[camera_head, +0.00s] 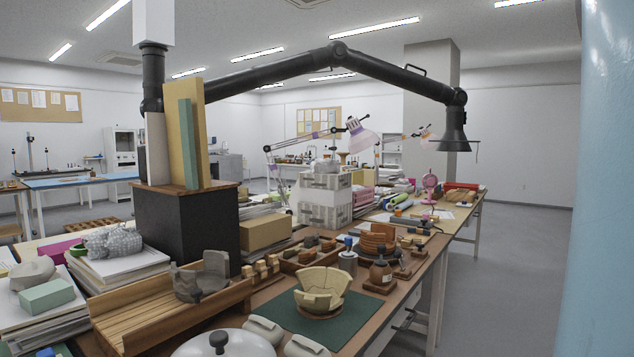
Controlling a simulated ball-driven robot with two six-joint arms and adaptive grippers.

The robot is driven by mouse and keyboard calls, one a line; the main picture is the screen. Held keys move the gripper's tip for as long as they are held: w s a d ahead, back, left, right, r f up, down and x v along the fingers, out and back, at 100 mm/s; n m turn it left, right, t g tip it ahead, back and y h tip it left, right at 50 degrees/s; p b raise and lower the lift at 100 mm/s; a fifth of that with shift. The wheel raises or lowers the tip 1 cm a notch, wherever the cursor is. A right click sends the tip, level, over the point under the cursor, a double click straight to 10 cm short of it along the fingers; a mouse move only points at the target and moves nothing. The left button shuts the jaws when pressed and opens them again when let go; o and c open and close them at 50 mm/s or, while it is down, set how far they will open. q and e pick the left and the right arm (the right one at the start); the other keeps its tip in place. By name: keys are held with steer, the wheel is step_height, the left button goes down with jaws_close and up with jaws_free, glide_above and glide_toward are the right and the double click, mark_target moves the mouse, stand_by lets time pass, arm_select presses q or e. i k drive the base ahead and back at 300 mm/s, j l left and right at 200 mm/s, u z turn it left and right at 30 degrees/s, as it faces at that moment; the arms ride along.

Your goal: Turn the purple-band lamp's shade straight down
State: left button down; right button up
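A desk lamp with a pale purple shade (363,141) stands at the back of the long workbench, right of the black box. Its thin jointed arm (300,140) rises at the left and reaches right to the shade. The shade is tilted, its wide mouth facing down and to the right. A second, smaller-looking lamp (425,134) with a pinkish shade and orange parts on its arm stands farther back. I cannot make out the colour bands clearly at this distance. Neither of my grippers is in view.
A thick black extraction arm (400,75) arches over the bench, its hood (453,135) hanging at the right. Stacked boxes (325,198) stand below the lamp. A pot of sherds (322,288) sits on a green mat (277,311). Open floor (520,275) lies right of the bench, beside a pale blue column (603,180).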

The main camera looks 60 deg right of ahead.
mark_target(362, 139)
steer(key=z, duration=1.75)
steer(key=i+l+u, duration=0.1)
steer(key=u, duration=0.55)
steer(key=i+l+u, duration=0.15)
steer(key=l+u, duration=0.15)
steer(key=i+l+u, duration=0.15)
steer(key=l+u, duration=0.15)
steer(key=l, duration=0.25)
steer(key=l+u, duration=0.3)
steer(key=l, duration=0.15)
steer(key=i, duration=0.05)
